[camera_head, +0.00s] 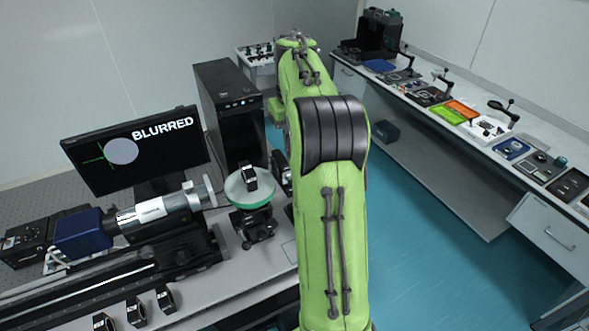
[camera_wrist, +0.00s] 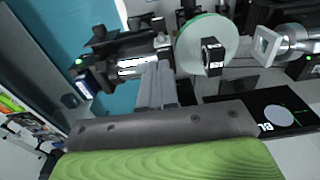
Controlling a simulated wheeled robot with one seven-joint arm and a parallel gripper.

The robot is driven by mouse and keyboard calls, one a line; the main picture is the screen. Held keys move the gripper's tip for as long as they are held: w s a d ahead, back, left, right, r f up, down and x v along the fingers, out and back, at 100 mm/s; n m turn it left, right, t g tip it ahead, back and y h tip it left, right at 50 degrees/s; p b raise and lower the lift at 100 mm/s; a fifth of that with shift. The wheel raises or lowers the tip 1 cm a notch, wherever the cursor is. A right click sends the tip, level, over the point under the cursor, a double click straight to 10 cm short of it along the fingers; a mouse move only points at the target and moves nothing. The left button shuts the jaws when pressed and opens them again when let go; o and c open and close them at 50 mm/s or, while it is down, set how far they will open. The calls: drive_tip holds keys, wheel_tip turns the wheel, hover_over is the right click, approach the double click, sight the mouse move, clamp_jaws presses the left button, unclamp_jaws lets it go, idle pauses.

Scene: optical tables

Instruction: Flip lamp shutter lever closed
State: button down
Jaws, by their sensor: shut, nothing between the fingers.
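The lamp appears to be the dark cylindrical housing with a pale label (camera_wrist: 130,66) in the wrist view, left of the round stage. A small green light shows near its left end. I cannot pick out its shutter lever for certain. In the head view my green arm covers most of that area. A round stage with a green rim (camera_head: 245,192) holds a small black upright piece (camera_head: 250,177); the stage also shows in the wrist view (camera_wrist: 190,52).
A monitor (camera_head: 130,175) reads BLURRED. A silver lens tube (camera_head: 165,213) and blue camera body (camera_head: 82,233) sit on a rail left of the stage. A black computer tower (camera_head: 230,115) stands behind. A side bench (camera_head: 455,185) carries several tools; blue floor between is clear.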

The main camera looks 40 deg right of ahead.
drive_tip(key=f, duration=0.5)
drive_tip(key=s+f, duration=0.1)
drive_tip(key=f, duration=0.2)
drive_tip(key=shift+a, duration=0.25)
drive_tip(key=shift+s+a+f, duration=0.15)
drive_tip(key=shift+s+f, duration=0.1)
drive_tip(key=shift+f, duration=0.25)
